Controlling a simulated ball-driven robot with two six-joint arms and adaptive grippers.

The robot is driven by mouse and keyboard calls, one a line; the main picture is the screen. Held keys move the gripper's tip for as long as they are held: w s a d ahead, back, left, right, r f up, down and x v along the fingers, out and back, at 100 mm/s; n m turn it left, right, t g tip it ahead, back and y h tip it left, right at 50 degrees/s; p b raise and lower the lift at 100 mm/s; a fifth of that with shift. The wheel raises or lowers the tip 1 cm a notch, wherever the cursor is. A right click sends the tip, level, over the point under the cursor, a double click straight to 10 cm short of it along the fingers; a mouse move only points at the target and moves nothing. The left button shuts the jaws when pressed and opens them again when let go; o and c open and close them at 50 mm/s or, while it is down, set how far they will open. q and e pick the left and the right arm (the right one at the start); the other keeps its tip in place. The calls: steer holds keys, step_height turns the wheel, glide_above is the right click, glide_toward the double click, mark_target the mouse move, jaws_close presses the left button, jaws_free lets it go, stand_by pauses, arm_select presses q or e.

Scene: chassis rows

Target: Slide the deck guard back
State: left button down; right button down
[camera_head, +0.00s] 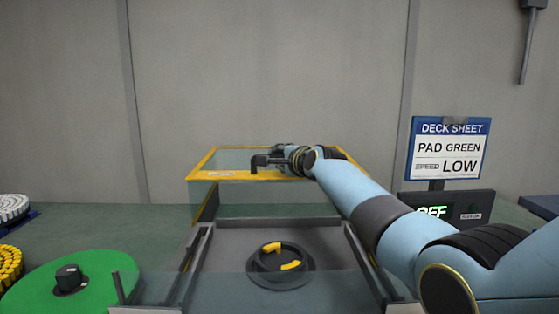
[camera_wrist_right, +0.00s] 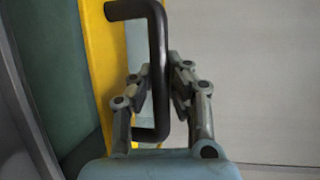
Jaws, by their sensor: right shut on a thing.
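The deck guard (camera_head: 202,163) is a clear box-like cover with a yellow frame. It stands at the back of the deck, and its yellow edge also shows in the right wrist view (camera_wrist_right: 101,60). A black bar handle (camera_wrist_right: 158,60) is fixed to the yellow edge; in the head view it shows at the front top edge (camera_head: 259,161). My right gripper (camera_wrist_right: 165,90) is shut on the handle, with a finger on each side of the bar. In the head view my right gripper (camera_head: 290,158) is partly hidden by its own wrist. My left gripper is not in view.
A grey deck (camera_head: 230,240) between two rails holds a round dark hub (camera_head: 262,277) with yellow marks. A green disc (camera_head: 105,268) with a black knob lies at left. A sign (camera_head: 448,150) reads PAD GREEN, SPEED LOW. A control box (camera_head: 470,207) shows OFF.

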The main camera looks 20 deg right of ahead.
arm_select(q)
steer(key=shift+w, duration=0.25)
arm_select(e)
steer(key=shift+f, duration=0.2)
steer(key=c, duration=1.2)
jaws_free()
steer(key=shift+c, duration=0.2)
steer(key=shift+s+r, duration=0.1)
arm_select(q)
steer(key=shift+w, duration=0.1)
arm_select(e)
steer(key=v, duration=1.2)
